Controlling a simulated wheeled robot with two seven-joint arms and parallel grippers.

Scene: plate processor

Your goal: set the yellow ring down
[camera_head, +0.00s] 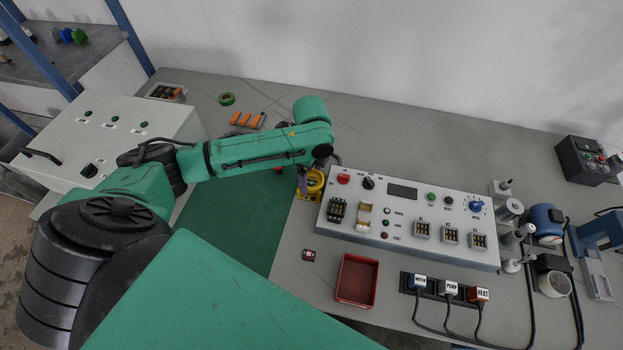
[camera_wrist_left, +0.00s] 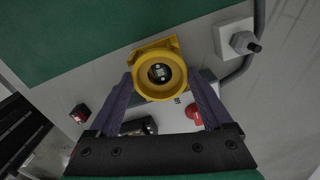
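The yellow ring (camera_wrist_left: 160,76) is between the two fingertips of my left gripper (camera_wrist_left: 162,82) in the left wrist view, with finger on both sides. A squarish yellow part shows behind its far edge, and a small dark device shows through its opening. In the head view the yellow ring (camera_head: 314,184) is at the left end of the grey control panel, beside the green mat. My left gripper (camera_head: 305,183) is partly hidden there by its arm. Whether the ring touches the surface below is unclear. My right gripper is not in view.
The control panel (camera_head: 400,250) stands close on the right of the ring. The green mat (camera_head: 232,235) is bare on the left. A small red switch (camera_head: 309,255) and a red tray (camera_head: 357,280) lie nearer the front. A white cabinet (camera_head: 110,125) stands left.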

